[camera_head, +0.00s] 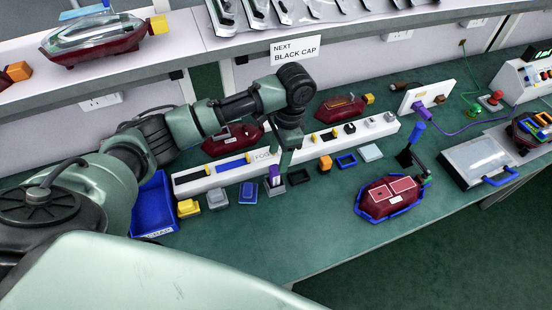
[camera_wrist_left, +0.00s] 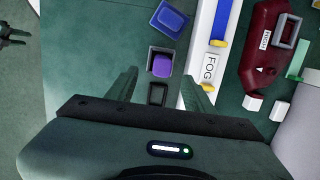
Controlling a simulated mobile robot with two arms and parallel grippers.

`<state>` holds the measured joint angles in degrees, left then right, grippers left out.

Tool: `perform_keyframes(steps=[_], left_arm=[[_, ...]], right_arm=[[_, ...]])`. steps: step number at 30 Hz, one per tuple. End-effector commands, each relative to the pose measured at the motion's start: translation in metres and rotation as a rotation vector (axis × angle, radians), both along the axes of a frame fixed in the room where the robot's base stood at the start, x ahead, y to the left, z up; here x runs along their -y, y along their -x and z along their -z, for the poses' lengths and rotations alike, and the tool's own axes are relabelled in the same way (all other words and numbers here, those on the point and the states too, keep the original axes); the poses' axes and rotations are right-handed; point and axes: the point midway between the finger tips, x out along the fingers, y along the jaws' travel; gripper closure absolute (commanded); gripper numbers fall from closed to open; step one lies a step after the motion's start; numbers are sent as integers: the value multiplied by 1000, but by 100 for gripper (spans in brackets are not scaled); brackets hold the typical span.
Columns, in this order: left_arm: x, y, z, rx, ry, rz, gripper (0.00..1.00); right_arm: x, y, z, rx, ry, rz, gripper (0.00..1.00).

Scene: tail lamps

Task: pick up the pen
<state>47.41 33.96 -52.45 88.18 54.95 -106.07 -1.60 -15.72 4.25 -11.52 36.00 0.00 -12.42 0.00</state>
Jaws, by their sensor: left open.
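No plainly pen-shaped object shows. An upright purple piece (camera_head: 275,172) stands by the front of the white strip in the head view. In the left wrist view the purple piece (camera_wrist_left: 163,65) sits in a small grey square holder (camera_wrist_left: 152,54). My left gripper (camera_head: 283,160) points down just beside it. In the left wrist view the open left gripper (camera_wrist_left: 165,88) has its fingers apart, with the purple piece a little beyond the gap.
The white strip (camera_head: 222,177) marked FOG lies behind. A blue bin (camera_head: 154,205), yellow block (camera_head: 188,208) and blue block (camera_head: 248,192) stand to the left. A red lamp (camera_head: 390,198) in a blue frame is at right. The bench front is clear.

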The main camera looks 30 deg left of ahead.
Motion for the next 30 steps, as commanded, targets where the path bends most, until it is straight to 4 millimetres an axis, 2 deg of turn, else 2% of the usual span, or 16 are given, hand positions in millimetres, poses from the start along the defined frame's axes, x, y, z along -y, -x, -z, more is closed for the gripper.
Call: perform_keyframes(steps=[3, 8, 13, 18, 26, 29, 30], left_arm=[[-1, 2, 12, -4, -1, 0, 47], [-4, 3, 28, -3, -1, -1, 47], [-9, 2, 52, -5, -2, -1, 47], [-11, 4, 73, -3, -1, 0, 47], [-11, 4, 76, -1, -1, 1, 47], [-11, 4, 76, 0, -1, 1, 72], [-11, 4, 76, 0, -1, 1, 84]], right_arm=[[5, 24, -1, -34, 8, -1, 64], [9, 42, -4, -60, 13, -2, 64], [10, 39, -14, -55, 13, -2, 64], [9, 25, -17, -34, 12, -2, 64], [8, 19, -17, -26, 10, -1, 64], [7, 21, -16, -29, 8, 0, 64], [6, 22, -16, -30, 9, 0, 64]])
